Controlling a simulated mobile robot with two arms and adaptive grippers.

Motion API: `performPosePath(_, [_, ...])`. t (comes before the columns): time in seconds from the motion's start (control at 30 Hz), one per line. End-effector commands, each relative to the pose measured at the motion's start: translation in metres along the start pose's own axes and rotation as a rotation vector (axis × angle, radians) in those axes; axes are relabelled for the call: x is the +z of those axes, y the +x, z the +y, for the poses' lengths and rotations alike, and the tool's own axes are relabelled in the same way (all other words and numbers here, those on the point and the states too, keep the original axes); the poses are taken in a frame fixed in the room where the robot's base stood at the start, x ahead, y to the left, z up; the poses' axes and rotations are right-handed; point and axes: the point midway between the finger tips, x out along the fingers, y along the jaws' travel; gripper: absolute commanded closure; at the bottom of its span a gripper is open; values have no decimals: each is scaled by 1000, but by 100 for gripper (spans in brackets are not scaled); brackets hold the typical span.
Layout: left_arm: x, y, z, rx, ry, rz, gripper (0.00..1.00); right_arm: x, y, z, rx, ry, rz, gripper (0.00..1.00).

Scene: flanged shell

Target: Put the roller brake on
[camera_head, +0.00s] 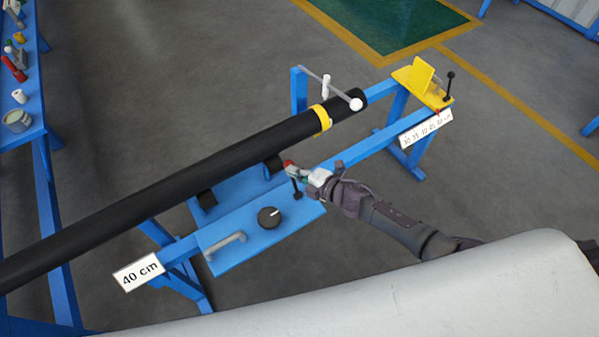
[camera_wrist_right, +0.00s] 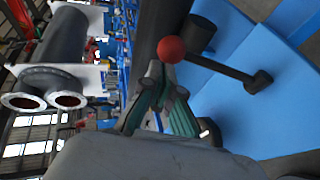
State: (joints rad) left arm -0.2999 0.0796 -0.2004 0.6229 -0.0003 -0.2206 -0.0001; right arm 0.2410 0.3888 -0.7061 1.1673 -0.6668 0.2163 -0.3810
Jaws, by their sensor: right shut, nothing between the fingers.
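The roller brake is a black lever with a red ball knob (camera_head: 288,163) on the blue roller stand (camera_head: 262,215). In the right wrist view the red knob (camera_wrist_right: 171,49) is just beyond my fingertips, and its black rod runs right to a pivot (camera_wrist_right: 258,82) on the blue plate. My right gripper (camera_head: 297,172) is at the knob; its fingers (camera_wrist_right: 160,92) are shut with nothing between them. I cannot tell if they touch the knob. A long black pipe (camera_head: 170,185) with a yellow band lies on the rollers behind the lever. My left gripper is not in view.
A round black dial (camera_head: 269,217) and a grey handle (camera_head: 226,246) are on the stand. A yellow stop (camera_head: 425,85) with a black-knobbed lever is at the rail's far end. A white-knobbed bar (camera_head: 340,92) stands near the pipe end. A blue shelf (camera_head: 25,100) is at left.

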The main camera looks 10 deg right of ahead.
Motion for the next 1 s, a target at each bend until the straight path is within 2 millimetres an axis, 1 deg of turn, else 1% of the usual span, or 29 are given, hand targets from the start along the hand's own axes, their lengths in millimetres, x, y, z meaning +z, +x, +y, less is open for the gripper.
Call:
performPosePath(0.03, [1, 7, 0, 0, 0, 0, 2, 2, 7, -2, 1, -1, 1, 100])
performPosePath(0.1, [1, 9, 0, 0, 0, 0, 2, 4, 13, -1, 2, 0, 0, 100])
performPosePath(0.4, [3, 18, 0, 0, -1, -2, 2, 8, 30, 2, 3, 0, 1, 100])
performPosePath(0.63, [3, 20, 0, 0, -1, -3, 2, 10, 34, 5, 5, 1, 1, 100])
performPosePath(1.0, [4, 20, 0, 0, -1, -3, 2, 11, 36, 8, 9, 0, -1, 100])
